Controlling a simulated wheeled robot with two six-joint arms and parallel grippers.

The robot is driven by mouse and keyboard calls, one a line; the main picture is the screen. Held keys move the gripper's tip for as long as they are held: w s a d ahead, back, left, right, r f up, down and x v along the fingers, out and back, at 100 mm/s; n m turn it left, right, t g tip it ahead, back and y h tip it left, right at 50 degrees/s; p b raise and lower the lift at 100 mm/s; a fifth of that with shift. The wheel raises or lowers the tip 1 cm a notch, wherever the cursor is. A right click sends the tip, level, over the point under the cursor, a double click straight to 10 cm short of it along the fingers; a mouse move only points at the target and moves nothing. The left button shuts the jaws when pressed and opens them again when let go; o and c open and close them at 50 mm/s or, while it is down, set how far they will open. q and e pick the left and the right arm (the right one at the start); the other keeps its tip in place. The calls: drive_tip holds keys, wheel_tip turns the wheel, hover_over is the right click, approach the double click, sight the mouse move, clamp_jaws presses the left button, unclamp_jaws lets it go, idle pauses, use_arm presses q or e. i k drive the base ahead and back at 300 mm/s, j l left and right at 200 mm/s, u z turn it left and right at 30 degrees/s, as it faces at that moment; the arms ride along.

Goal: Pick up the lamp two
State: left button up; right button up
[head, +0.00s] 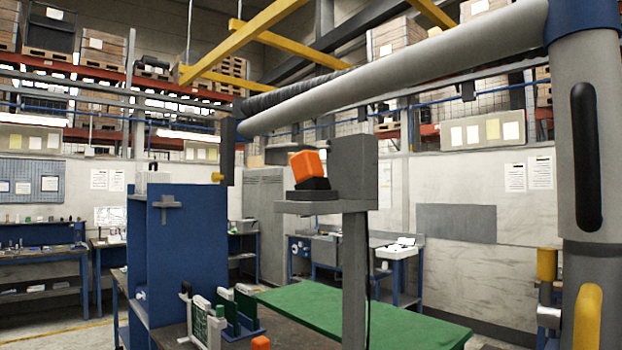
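Nothing in the head view is plainly recognisable as lamp two. An orange block (307,173) sits slightly tilted on a black base (313,195), on the small shelf of a grey post stand (354,270). A second small orange piece (260,343) shows at the bottom edge, mostly cut off. I cannot tell whether either is a lamp. A thick grey boom (400,75) runs across the top to a blue collar and an upright grey column (590,140) at the right. Neither of my grippers shows, and nothing visible is held.
A blue upright cabinet (205,250) stands at left centre. The grey post rises before the panel. Workbenches (45,255) line the back wall.

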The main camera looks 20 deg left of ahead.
sight(306, 166)
drive_tip(key=j+z, duration=0.3)
drive_tip(key=j, duration=0.35)
drive_tip(key=k+j+z, duration=0.1)
drive_tip(key=j+z, duration=0.2)
drive_tip(key=j, duration=0.35)
